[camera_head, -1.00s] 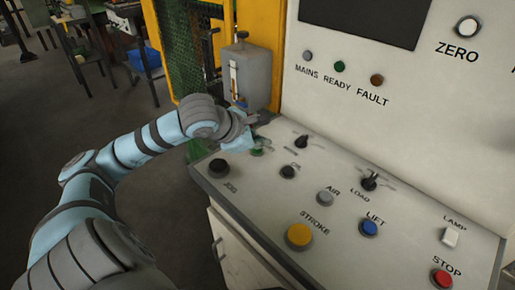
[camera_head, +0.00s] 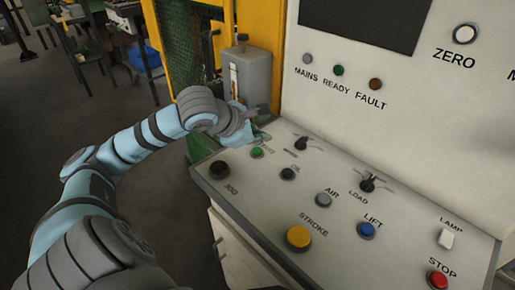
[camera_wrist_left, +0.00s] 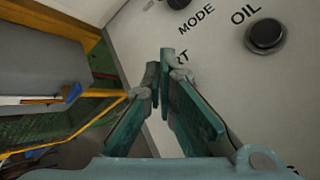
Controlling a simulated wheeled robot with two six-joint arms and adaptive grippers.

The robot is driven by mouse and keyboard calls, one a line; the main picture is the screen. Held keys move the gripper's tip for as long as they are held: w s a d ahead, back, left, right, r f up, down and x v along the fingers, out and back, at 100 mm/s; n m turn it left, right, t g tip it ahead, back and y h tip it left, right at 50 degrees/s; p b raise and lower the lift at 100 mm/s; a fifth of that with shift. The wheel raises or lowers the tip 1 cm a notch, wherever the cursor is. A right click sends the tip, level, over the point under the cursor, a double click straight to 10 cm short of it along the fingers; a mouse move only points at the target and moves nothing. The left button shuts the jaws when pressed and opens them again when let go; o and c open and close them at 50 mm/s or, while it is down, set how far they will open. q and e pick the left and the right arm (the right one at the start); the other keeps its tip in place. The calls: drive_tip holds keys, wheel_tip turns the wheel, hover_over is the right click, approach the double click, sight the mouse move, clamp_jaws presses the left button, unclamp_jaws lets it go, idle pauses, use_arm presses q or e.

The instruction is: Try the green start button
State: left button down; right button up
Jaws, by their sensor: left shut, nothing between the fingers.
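The green start button (camera_head: 257,153) is on the sloped panel (camera_head: 330,240), near its far left corner, and shows clear of the fingers in the head view. My left gripper (camera_head: 264,137) is just beyond the button, a little up in the picture. Its fingers are shut and empty. In the wrist view the fingertips (camera_wrist_left: 162,62) come together over the panel beside the letters "RT". The green button does not show there; the fingers may hide it. My right gripper is in neither view.
A black JOG button (camera_head: 218,169) and a black OIL button (camera_head: 288,173) sit close to the green one. A mode knob (camera_head: 302,143) is to its right. A grey box (camera_head: 249,75) on the yellow post stands behind the gripper. A green READY lamp (camera_head: 338,70) is on the upright panel.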

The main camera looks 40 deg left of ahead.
sight(259, 151)
use_arm(q)
wheel_tip(259, 151, up, 4)
drive_tip(key=p, duration=0.3)
drive_tip(key=shift+r, duration=0.25)
drive_tip(key=shift+f, duration=0.1)
idle(0.5)
